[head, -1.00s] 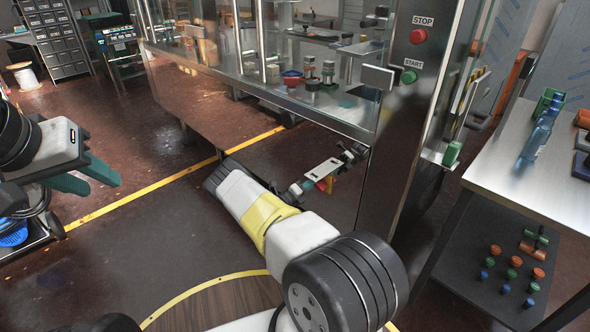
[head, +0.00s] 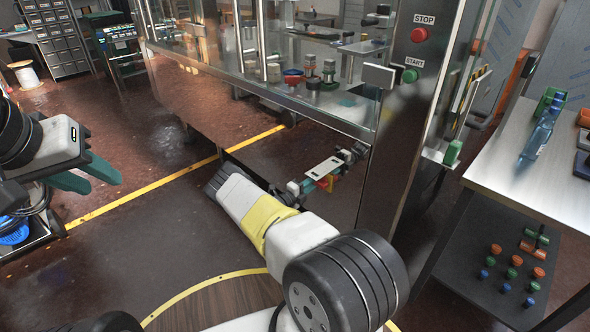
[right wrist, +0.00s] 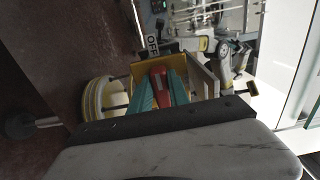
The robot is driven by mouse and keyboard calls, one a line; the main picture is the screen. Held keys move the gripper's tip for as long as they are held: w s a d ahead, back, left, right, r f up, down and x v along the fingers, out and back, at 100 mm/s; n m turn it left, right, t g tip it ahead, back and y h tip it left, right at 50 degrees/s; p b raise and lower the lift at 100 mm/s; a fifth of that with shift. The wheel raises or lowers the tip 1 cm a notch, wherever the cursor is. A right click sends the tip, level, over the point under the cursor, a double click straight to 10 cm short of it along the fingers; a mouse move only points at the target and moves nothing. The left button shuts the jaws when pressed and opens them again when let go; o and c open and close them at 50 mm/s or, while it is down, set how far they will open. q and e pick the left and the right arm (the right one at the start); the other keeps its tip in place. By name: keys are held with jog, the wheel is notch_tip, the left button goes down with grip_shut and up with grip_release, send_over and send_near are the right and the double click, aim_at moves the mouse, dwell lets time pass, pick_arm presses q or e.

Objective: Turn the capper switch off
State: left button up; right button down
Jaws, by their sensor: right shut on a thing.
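The capper switch shows in the right wrist view as a red handle (right wrist: 158,73) on a yellow box (right wrist: 180,74), beside a plate marked OFF (right wrist: 152,45). My right gripper (right wrist: 161,90) has its teal fingers on both sides of the red handle and is shut on it. The fingers hide part of the handle, so its exact setting is hard to tell. My left gripper (head: 92,178) is open and empty at the left, away from the machine.
The glass-sided capping machine has a red STOP button (head: 419,34) and a green START button (head: 410,76) on its post. A steel table (head: 500,178) with a blue bottle (head: 540,132) stands at the right. The floor at centre left is clear.

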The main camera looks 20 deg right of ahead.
jog(key=c, duration=1.2)
grip_release()
jog(key=shift+c, duration=0.2)
jog(key=shift+a, duration=0.15)
jog(key=v, duration=0.7)
jog(key=shift+s+a, duration=0.15)
jog(key=shift+a, duration=0.1)
